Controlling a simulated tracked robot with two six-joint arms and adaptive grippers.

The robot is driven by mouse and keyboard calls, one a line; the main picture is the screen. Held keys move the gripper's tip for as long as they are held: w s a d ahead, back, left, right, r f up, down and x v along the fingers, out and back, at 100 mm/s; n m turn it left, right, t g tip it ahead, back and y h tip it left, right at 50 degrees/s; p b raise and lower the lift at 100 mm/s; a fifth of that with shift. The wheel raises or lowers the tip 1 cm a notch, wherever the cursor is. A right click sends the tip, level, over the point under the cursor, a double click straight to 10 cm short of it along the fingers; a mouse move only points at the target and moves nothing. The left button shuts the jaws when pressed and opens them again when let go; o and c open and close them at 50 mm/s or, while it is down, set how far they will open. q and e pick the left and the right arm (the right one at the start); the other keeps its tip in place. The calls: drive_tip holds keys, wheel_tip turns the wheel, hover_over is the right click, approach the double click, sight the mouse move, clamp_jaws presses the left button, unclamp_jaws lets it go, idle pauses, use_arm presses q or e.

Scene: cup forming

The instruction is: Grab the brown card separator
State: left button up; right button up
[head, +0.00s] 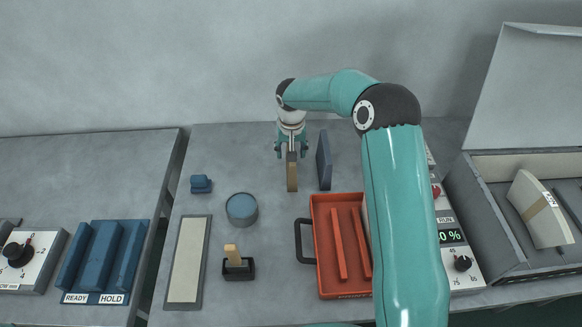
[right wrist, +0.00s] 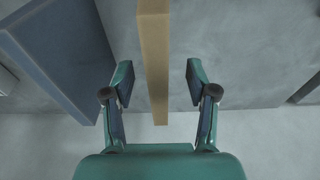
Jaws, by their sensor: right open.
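The brown card separator (head: 292,172) stands upright on the table in the head view, seen nearly edge-on. In the right wrist view the brown separator (right wrist: 154,60) runs down between the two fingers, with a gap on each side. My right gripper (head: 291,151) is at the separator's far end in the head view. In the right wrist view my right gripper (right wrist: 155,85) is open, one finger on each side of the separator, and holds nothing. My left gripper is in neither view.
A blue-grey upright panel (head: 324,160) stands close to the right of the separator; it also shows in the right wrist view (right wrist: 55,45). An orange tray (head: 325,279) lies in front. A round blue-topped tin (head: 241,208) and a small blue block (head: 201,184) are to the left.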

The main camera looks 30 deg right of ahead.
drive_tip(key=f, duration=0.1)
drive_tip(key=f+b, duration=0.1)
drive_tip(key=f, duration=0.2)
drive_tip(key=shift+w+d+f, duration=0.3)
drive_tip(key=shift+w+f, duration=0.05)
drive_tip(key=shift+f, duration=0.05)
clamp_jaws()
